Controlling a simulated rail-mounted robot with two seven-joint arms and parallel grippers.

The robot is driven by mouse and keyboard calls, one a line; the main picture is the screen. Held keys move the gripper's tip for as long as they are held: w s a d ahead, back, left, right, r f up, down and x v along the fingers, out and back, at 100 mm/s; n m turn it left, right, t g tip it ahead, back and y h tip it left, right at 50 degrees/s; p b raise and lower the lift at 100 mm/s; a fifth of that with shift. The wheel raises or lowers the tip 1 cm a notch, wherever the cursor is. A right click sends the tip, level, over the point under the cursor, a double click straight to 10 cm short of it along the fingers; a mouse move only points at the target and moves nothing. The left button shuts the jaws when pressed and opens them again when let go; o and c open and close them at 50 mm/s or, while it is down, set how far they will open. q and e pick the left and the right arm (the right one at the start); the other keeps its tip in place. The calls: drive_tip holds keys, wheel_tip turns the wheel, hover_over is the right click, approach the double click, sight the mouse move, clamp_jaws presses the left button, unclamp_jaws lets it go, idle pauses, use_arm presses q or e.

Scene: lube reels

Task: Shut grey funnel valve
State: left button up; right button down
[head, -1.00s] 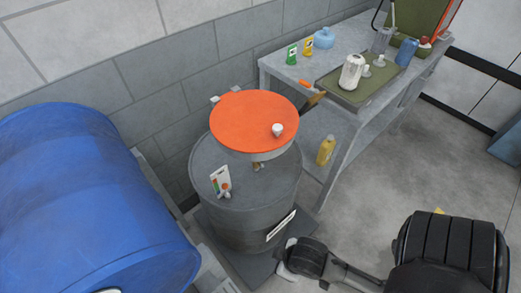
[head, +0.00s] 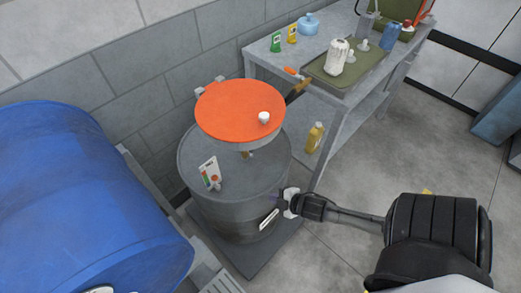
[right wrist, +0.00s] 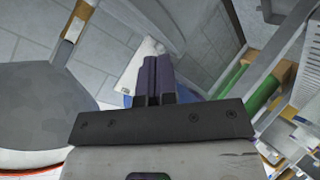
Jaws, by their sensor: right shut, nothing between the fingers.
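A round orange top (head: 238,108) with a grey underside stands over a grey drum (head: 225,200). I take it for the funnel; a small brass-coloured fitting (head: 246,154) shows below it, and its valve handle position is too small to tell. A small white cap (head: 264,117) sits on the orange top. My right gripper (head: 279,199) is beside the drum's right side, below its rim; touching or apart, I cannot tell. In the right wrist view its dark fingers (right wrist: 156,76) are together and empty. My left gripper is not in view.
A large blue drum (head: 85,200) lies at the left. A white card (head: 209,173) stands on the grey drum. Behind is a grey workbench (head: 260,68) with several bottles and a green tray (head: 328,70); a yellow bottle (head: 314,137) stands low beside it. Floor at right is open.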

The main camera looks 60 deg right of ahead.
drive_tip(key=d+r+n+t+y, duration=0.2)
drive_tip(key=d+r+n+y, duration=0.1)
drive_tip(key=d+n, duration=0.3)
drive_tip(key=d+r+n+t+y, duration=0.3)
drive_tip(key=d+n, duration=0.3)
drive_tip(key=d, duration=0.4)
drive_tip(key=shift+s+d+r+y, duration=0.2)
drive_tip(key=shift+s+r+y, duration=0.1)
drive_tip(key=shift+r, duration=0.1)
drive_tip(key=b, duration=0.3)
approach(251, 151)
drive_tip(key=w, duration=0.5)
drive_tip(key=shift+w+a, duration=0.6)
drive_tip(key=shift+w, duration=0.2)
